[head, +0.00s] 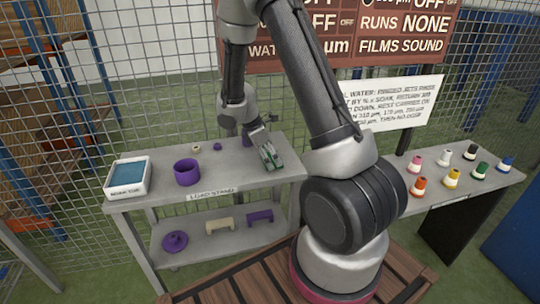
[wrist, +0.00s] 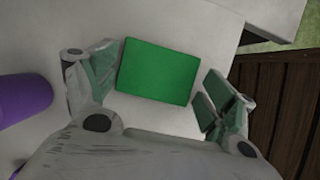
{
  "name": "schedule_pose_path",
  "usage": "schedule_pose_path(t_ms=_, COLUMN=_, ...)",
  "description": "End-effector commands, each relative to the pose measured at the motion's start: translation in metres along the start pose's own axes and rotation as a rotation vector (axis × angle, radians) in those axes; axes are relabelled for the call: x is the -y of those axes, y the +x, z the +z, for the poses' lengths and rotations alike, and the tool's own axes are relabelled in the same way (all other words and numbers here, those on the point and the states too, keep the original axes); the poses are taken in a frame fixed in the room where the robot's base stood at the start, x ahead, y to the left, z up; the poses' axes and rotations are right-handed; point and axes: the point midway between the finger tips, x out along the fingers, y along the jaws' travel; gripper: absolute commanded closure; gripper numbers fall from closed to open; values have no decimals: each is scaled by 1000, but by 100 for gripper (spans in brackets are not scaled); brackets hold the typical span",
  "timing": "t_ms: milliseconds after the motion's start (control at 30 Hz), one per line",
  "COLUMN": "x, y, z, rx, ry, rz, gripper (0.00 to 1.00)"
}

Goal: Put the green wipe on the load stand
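The green wipe (wrist: 158,71) is a flat bright green rectangle in the wrist view. It lies on the pale grey top, between and beyond my fingertips. My gripper (wrist: 160,95) is open, with one finger near each side of the wipe and no clear grip on it. In the head view my gripper (head: 269,156) is low over the right part of the load stand (head: 225,177), a grey two-level table with a "LOAD STAND" label. There the wipe cannot be told apart from the greenish finger pads.
On the stand are a white tray (head: 143,187) with blue inside, a purple cup (head: 187,172) and small rings. Purple and cream parts lie on the lower shelf (head: 200,250). Several coloured bottles (head: 452,178) stand on the right table. Wooden slats (head: 240,285) lie in front.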

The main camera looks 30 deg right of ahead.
Motion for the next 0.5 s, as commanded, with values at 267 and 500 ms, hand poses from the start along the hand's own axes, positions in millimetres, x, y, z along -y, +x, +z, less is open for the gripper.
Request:
schedule_pose_path(t_ms=267, x=0, y=0, z=0, rx=0, ry=0, rz=0, gripper=0)
schedule_pose_path(t_ms=500, x=0, y=-6, z=1, rx=0, ry=0, rz=1, gripper=0)
